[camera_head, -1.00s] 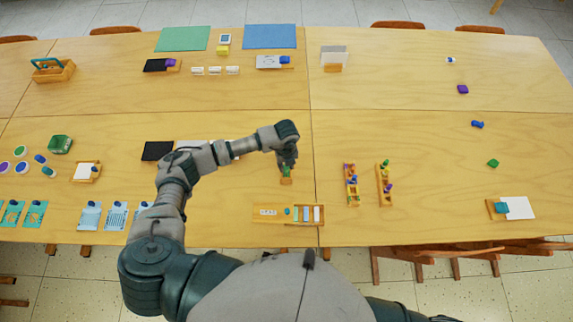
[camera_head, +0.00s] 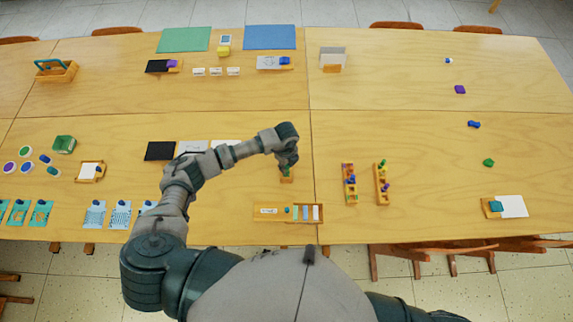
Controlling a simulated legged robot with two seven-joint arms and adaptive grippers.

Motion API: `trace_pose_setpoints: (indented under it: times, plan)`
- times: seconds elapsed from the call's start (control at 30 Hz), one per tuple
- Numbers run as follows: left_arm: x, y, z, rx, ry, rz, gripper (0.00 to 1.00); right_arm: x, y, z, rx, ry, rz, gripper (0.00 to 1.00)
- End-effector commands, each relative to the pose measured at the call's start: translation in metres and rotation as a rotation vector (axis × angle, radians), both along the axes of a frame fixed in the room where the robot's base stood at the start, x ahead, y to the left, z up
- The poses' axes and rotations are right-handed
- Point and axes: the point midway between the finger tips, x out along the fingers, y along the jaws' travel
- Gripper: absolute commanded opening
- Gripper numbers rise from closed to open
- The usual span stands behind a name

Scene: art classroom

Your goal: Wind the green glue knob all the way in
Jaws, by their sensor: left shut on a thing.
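The green glue knob (camera_head: 286,171) shows as a small green patch on top of a small orange wooden block (camera_head: 286,180) in the middle of the near table. My left gripper (camera_head: 287,163) points down at it from above and is shut on the green knob. Its fingers hide most of the knob, and how far the knob is wound in cannot be made out. My right gripper is not in view.
A wooden tray (camera_head: 267,212) with cards lies just in front of the block. Two wooden racks (camera_head: 349,184) with coloured pegs stand to the right. Dark and white sheets (camera_head: 160,151) lie left, partly behind my arm.

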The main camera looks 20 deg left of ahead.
Motion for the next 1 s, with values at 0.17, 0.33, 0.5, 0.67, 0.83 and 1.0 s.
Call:
trace_pose_setpoints:
  times: [0.17,0.33,0.5,0.67,0.83,1.0]
  plan:
    - [-0.001,-0.0003,0.0003,0.0,0.002,0.08,0.13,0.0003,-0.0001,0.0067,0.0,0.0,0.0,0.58]
    - [-0.001,-0.0003,-0.0003,0.0,0.002,0.141,0.13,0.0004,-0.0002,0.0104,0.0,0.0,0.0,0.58]
    - [-0.0009,-0.0002,-0.001,0.0,0.002,0.16,0.13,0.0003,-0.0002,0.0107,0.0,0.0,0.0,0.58]
    - [-0.0009,-0.0001,-0.0012,0.0,0.002,0.159,0.13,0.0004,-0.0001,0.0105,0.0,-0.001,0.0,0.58]
    - [-0.0005,-0.0001,-0.0007,0.001,0.001,0.159,0.67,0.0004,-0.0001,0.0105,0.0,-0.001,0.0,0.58]
    - [-0.0004,-0.0001,-0.0002,0.0,0.0,0.159,0.94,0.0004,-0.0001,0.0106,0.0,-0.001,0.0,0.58]
